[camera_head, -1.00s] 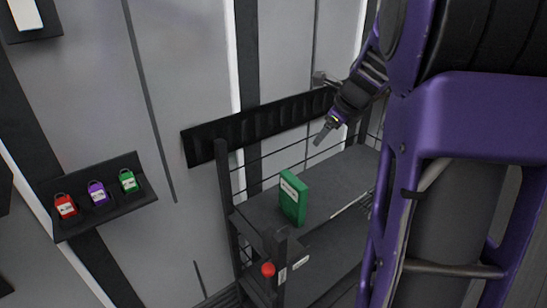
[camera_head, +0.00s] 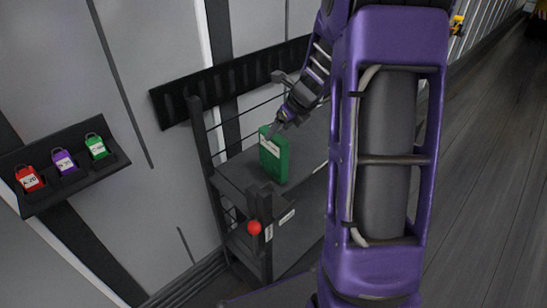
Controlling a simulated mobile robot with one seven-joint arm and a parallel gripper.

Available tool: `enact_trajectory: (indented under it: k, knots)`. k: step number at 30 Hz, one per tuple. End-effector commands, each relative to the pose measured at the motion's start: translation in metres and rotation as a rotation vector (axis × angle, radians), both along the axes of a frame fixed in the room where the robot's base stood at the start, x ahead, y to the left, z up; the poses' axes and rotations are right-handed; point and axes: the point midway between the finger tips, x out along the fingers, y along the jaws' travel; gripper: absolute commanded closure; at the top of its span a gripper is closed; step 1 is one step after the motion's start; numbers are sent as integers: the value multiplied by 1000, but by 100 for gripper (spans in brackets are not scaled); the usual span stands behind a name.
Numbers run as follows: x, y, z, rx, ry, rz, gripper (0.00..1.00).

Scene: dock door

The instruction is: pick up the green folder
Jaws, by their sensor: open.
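The green folder (camera_head: 273,158) stands upright on the top shelf of a dark cart (camera_head: 235,178), with a white label near its top. My gripper (camera_head: 275,130) is open, with its fingertips at the folder's top edge in this view. I cannot tell whether the fingers touch the folder or are around it. Part of the folder's top is hidden behind the fingers.
A wall shelf (camera_head: 90,180) at left holds a red padlock (camera_head: 30,180), a purple padlock (camera_head: 64,162) and a green padlock (camera_head: 97,147). Open floor (camera_head: 480,180) lies at right.

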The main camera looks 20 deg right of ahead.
Motion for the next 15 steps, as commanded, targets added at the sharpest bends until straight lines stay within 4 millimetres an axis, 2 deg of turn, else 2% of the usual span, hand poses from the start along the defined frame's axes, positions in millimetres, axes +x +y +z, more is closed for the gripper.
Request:
enact_trajectory:
  k: [5,12,15]
  knots:
    - [3,2,-13,0,1,-1,24]
    - [15,10,-45,1,2,0,24]
    - [19,10,-49,-2,0,-1,24]
